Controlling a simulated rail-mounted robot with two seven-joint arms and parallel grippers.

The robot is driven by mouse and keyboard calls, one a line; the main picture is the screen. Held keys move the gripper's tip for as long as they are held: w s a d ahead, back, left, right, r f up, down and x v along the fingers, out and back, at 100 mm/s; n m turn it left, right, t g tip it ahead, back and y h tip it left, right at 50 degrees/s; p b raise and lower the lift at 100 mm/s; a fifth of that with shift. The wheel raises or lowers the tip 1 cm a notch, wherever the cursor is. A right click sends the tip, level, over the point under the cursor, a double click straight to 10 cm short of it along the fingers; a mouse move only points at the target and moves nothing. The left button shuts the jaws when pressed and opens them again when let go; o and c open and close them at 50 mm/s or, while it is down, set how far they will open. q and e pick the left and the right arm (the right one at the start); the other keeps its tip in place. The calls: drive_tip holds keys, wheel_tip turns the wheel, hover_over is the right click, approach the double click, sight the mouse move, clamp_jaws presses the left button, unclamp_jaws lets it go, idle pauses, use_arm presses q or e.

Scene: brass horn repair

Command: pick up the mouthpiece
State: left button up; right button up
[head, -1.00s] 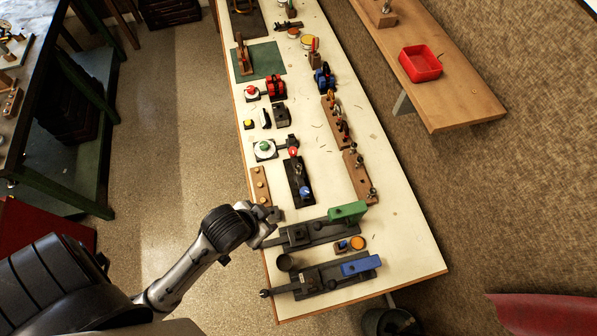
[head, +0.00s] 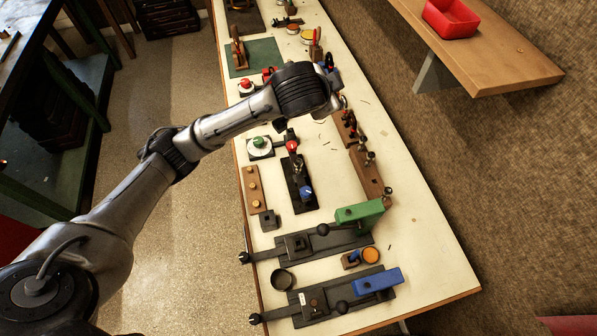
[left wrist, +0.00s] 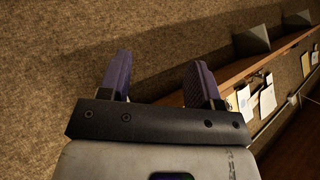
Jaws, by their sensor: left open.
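A brown wooden strip (head: 372,180) on the bench holds several small upright brass pieces (head: 369,159) that look like mouthpieces; they are too small to tell apart. My left arm reaches across the bench from the left, its dark wrist above the far end of this row. The left gripper's fingers are hidden or unclear in the head view. In the left wrist view, my left gripper (left wrist: 160,82) is open and empty, with two purple-padded fingers apart. That view shows no mouthpiece between them. My right gripper is not in view.
Two long black fixtures, one with a green block (head: 360,214) and one with a blue block (head: 377,281), lie at the near end of the pale bench (head: 430,262). A red bin (head: 450,18) sits on a shelf at right. The bench's near right is clear.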

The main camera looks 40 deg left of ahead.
use_arm(q)
drive_tip(key=a+f+n+g, duration=0.4)
drive_tip(key=f+g, duration=0.1)
drive_tip(key=f, duration=0.4)
drive_tip(key=n+g+h, duration=0.1)
drive_tip(key=n+g, duration=0.4)
drive_tip(key=n, duration=0.8)
hover_over(298, 161)
wheel_tip(298, 161, down, 6)
drive_tip(key=f, duration=0.7)
drive_tip(key=shift+w+d, duration=0.2)
drive_tip(key=shift+d, duration=0.05)
drive_tip(key=shift+s+a+f+b, duration=0.1)
drive_tip(key=shift+f+b, duration=0.1)
drive_tip(key=shift+f, duration=1.35)
drive_tip(key=shift+s+a+f+b, duration=0.1)
drive_tip(key=shift+f+b, duration=0.05)
drive_tip(key=shift+f, duration=1.35)
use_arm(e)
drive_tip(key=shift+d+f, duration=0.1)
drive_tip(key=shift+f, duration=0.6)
use_arm(q)
drive_tip(key=shift+c, duration=0.2)
drive_tip(key=c, duration=1)
